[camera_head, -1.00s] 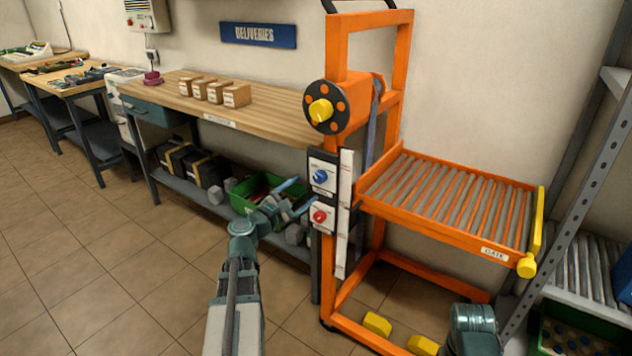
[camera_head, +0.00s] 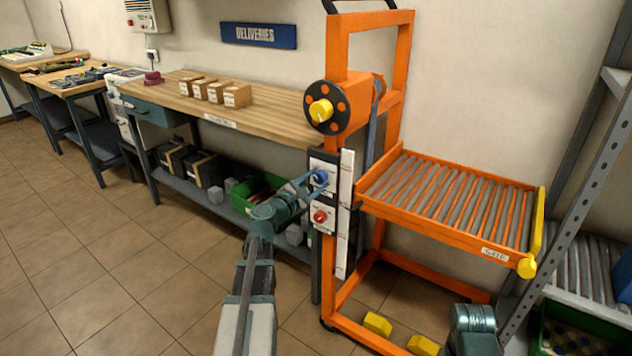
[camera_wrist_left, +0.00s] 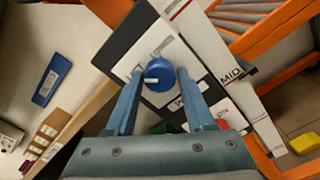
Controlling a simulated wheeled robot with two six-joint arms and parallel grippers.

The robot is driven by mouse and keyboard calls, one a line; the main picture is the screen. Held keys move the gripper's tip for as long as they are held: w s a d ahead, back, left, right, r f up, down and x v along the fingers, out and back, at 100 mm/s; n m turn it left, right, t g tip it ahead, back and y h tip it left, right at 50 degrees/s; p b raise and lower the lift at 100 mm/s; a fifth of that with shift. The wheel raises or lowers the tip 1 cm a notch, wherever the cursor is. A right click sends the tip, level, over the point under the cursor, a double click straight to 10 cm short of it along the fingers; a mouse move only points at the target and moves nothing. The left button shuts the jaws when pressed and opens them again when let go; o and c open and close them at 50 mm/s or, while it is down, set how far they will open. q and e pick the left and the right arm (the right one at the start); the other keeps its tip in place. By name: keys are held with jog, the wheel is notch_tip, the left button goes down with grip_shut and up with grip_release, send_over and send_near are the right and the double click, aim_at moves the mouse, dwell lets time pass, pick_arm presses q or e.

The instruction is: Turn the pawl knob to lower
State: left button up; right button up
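A blue knob (camera_head: 320,177) sits on the upper white plate of the orange lift's post, and a red knob (camera_head: 320,216) sits on the plate below. My left gripper (camera_head: 308,184) reaches the blue knob from the left. In the left wrist view the blue knob (camera_wrist_left: 162,73) shows between the tips of my open left gripper (camera_wrist_left: 160,76), with a small white mark on it. I cannot tell whether a finger touches it. Part of my right arm shows at the bottom right; its gripper is not in view.
The orange lift carries a roller tray (camera_head: 450,200) with a yellow gate bar (camera_head: 537,225). A yellow-hubbed winch (camera_head: 322,110) is above the knobs. The workbench (camera_head: 250,112) with small boxes stands left of the lift, a green bin (camera_head: 243,200) on its lower shelf.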

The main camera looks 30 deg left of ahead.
pick_arm(q)
grip_shut()
jog(key=m, duration=0.9)
jog(key=shift+m, duration=0.3)
jog(key=m, duration=0.4)
jog(key=shift+m, duration=2.1)
